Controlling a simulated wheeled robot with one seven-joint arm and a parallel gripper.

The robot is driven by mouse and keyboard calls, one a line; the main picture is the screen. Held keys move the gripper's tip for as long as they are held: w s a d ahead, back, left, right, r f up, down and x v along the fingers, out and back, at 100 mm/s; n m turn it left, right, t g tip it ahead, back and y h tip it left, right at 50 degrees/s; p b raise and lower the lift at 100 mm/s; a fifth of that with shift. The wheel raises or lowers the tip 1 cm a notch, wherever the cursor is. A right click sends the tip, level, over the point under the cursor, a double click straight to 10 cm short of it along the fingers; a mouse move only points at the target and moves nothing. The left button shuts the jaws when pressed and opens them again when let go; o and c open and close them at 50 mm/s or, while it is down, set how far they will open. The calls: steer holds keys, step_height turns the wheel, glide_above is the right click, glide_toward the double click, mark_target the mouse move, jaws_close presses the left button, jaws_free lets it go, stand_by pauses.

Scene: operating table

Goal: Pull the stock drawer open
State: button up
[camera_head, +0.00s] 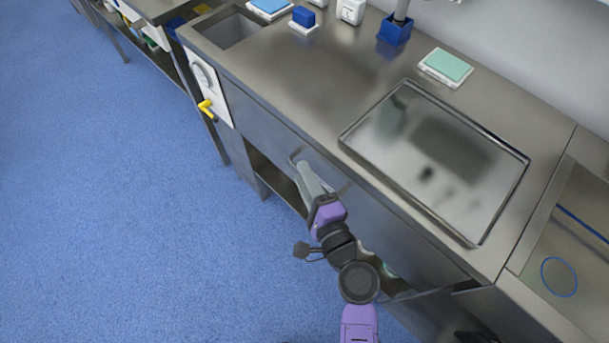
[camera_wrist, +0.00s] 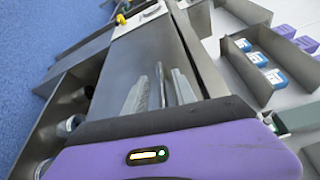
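The stock drawer is the grey metal front (camera_head: 385,222) below the counter edge, and it looks flush with the counter, with no open inside showing in the head view. It carries a bar handle (camera_head: 293,156). My gripper (camera_head: 305,175) is at this handle, hiding part of it. In the wrist view, the two grey fingers of my gripper (camera_wrist: 161,90) stand apart, one on each side of the thin handle bar (camera_wrist: 162,84). Gaps seem to show between bar and fingers, so the gripper looks open around the handle. The drawer front (camera_wrist: 125,60) fills the middle behind them.
A metal tray (camera_head: 365,135) lies on the counter above the drawer. An open lower shelf (camera_head: 270,178) runs beneath, holding round items (camera_wrist: 72,124). A yellow lever (camera_head: 206,108) sticks out at the left. The blue floor (camera_head: 120,210) in front is clear.

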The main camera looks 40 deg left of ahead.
steer(key=shift+w+d, duration=0.2)
steer(key=shift+c, duration=0.4)
steer(key=shift+w+d, duration=0.2)
jaws_close()
stand_by(0.5)
